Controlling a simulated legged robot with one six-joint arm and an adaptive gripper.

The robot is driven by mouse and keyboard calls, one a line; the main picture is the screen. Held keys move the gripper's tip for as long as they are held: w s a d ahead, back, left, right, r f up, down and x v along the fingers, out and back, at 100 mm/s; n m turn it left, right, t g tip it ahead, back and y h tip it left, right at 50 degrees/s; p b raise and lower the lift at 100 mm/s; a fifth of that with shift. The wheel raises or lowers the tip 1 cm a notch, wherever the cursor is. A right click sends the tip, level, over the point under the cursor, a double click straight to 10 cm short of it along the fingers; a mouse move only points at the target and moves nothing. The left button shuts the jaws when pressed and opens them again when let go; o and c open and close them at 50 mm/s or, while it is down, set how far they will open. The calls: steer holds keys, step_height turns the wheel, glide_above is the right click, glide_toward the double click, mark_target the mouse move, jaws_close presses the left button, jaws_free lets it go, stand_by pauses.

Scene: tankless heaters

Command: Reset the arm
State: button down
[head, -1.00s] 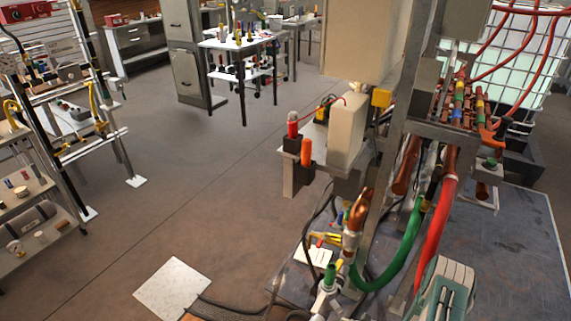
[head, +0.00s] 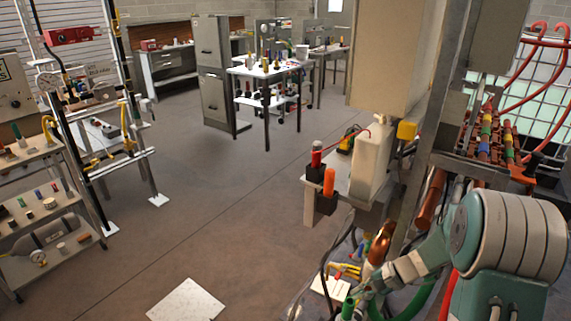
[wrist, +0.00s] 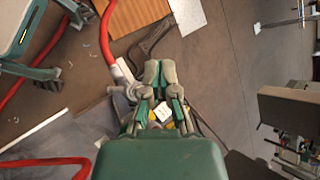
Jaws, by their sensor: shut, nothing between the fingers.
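My gripper (wrist: 160,75) shows in the middle of the wrist view, green and grey, with its fingertips together and nothing between them. Below it in that view are the floor, a red hose (wrist: 106,38) to the left and a white block (wrist: 166,113) close to the gripper base. In the head view my teal and cream arm fills the lower right, in front of the heater rig. I cannot make out my fingertips in that view.
Copper pipes (head: 381,243), a green hose (head: 410,300) and a metal post stand close to my arm. An orange-handled tool holder (head: 328,182) sits left of the tan heater box (head: 395,55). Shelves (head: 45,160) stand at far left.

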steer(key=s+a+r+n+t+h, duration=0.1)
steer(key=s+r+n+h, duration=0.3)
steer(key=s+r, duration=0.6)
steer(key=s+a+r+n+t+h, duration=0.2)
steer(key=s+r+n+h, duration=0.3)
steer(key=s+r, duration=0.5)
step_height(320, 180, up, 3)
steer(key=shift+s+f+n+t, duration=0.2)
steer(key=shift+s+n+t, duration=0.3)
steer(key=shift+t, duration=0.4)
